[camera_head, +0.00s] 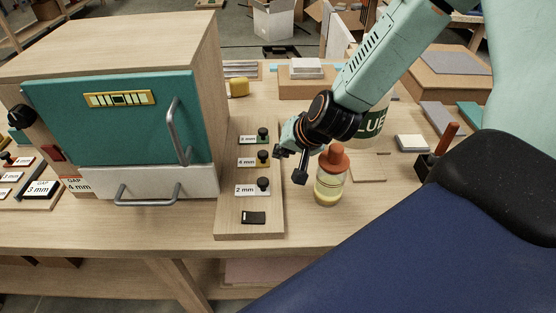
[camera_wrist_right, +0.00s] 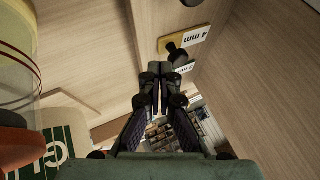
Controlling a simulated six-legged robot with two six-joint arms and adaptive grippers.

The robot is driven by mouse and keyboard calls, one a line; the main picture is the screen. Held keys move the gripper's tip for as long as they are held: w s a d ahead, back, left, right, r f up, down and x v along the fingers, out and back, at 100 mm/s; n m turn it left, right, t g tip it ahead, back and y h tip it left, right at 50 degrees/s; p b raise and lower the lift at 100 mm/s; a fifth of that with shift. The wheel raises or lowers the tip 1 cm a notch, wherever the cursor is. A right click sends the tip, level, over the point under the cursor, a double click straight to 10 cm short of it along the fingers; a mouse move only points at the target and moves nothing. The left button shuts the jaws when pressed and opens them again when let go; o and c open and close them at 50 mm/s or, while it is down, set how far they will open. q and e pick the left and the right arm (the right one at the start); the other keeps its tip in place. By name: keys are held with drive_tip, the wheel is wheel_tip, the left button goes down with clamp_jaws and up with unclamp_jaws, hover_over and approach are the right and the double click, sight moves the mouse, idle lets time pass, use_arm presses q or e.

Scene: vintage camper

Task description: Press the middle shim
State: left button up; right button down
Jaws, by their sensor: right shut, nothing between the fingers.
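Three labelled shims with black knobs sit in a row on a wooden board (camera_head: 250,226). The middle shim (camera_head: 246,162) reads 4 mm. The 3 mm shim (camera_head: 246,140) lies behind it and the 2 mm shim (camera_head: 245,190) in front. My right gripper (camera_head: 291,164) is shut and empty, to the right of the middle shim and apart from it. In the right wrist view, the shut fingers (camera_wrist_right: 163,88) are below the 4 mm shim (camera_wrist_right: 197,34) and its dark knob. A second label there is partly hidden. My left gripper is not in view.
A teal-doored cabinet (camera_head: 130,130) stands left of the board. A bottle with an orange cap (camera_head: 330,180) stands close to the right gripper. A glue container (camera_head: 373,122) is behind it. A black piece (camera_head: 253,217) lies at the board's front.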

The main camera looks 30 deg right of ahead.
sight(255, 158)
drive_tip(key=shift+b+x, duration=0.35)
drive_tip(key=shift+x, duration=0.45)
drive_tip(key=shift+a+f, duration=0.1)
drive_tip(key=shift+a, duration=0.05)
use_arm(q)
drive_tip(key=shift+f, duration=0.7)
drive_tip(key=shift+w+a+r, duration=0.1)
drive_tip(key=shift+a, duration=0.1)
use_arm(e)
drive_tip(key=shift+w+a, duration=0.15)
drive_tip(key=shift+w, duration=0.05)
